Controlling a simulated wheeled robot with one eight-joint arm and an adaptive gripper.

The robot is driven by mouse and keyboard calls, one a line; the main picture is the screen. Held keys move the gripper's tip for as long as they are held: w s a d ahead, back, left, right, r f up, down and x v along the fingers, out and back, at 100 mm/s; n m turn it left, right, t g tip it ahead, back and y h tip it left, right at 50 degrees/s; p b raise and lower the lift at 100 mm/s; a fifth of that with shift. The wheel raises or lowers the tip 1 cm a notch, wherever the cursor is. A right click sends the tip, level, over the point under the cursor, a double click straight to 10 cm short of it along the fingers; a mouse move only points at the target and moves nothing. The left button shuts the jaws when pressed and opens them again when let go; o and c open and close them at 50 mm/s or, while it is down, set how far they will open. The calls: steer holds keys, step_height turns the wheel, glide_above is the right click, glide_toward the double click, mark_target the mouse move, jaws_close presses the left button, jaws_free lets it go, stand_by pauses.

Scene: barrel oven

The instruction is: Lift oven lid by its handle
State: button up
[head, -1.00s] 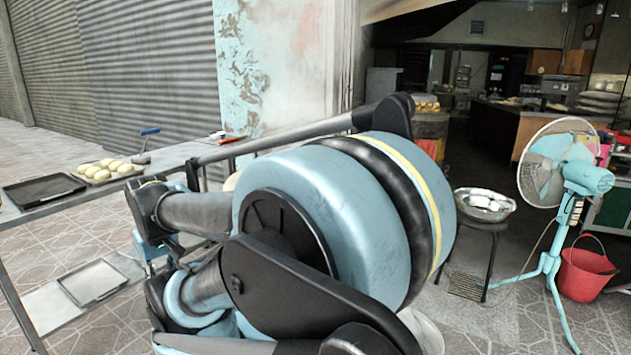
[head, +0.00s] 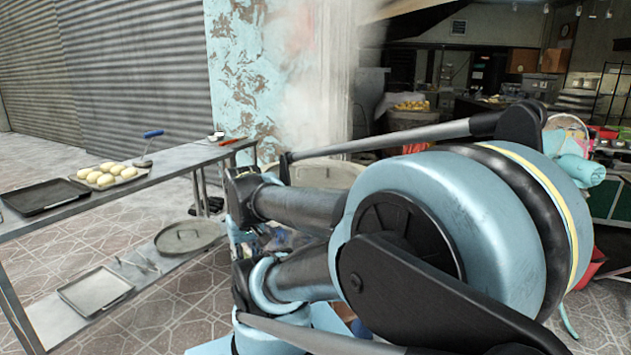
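A pale round top or rim (head: 325,172) shows behind my arm, partly covered by it. It may be the oven's top, but I cannot tell whether its lid is on, and no handle shows on it. A separate round grey lid (head: 187,237) with a small handle lies flat on the lower shelf of the metal table at left. My blue and black arm fills the middle and right of the view. My gripper cannot be made out, so its distance from the oven or the handle is hidden.

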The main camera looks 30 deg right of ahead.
steer(key=w+d+r+n, duration=0.3)
steer(key=w+d+r, duration=0.3)
steer(key=w+r, duration=0.25)
steer(key=w+d+r+n, duration=0.3)
steer(key=w+d+r, duration=0.35)
steer(key=r, duration=0.35)
steer(key=w+d+r+n, duration=0.4)
steer(key=w+d+r, duration=0.35)
steer(key=d, duration=0.25)
steer(key=w+d+r+n+h, duration=0.1)
steer(key=w+d, duration=0.1)
steer(key=d, duration=0.4)
steer(key=w+d+r+n, duration=0.1)
steer(key=w+d+n, duration=0.15)
steer(key=d, duration=0.35)
glide_toward(313, 172)
steer(key=shift+m, duration=0.35)
steer(key=s+a, duration=0.2)
steer(key=s, duration=0.1)
steer(key=s+a, duration=0.1)
steer(key=s, duration=0.1)
steer(key=shift+f, duration=0.25)
steer(key=shift+x, duration=2.55)
steer(key=shift+d, duration=0.1)
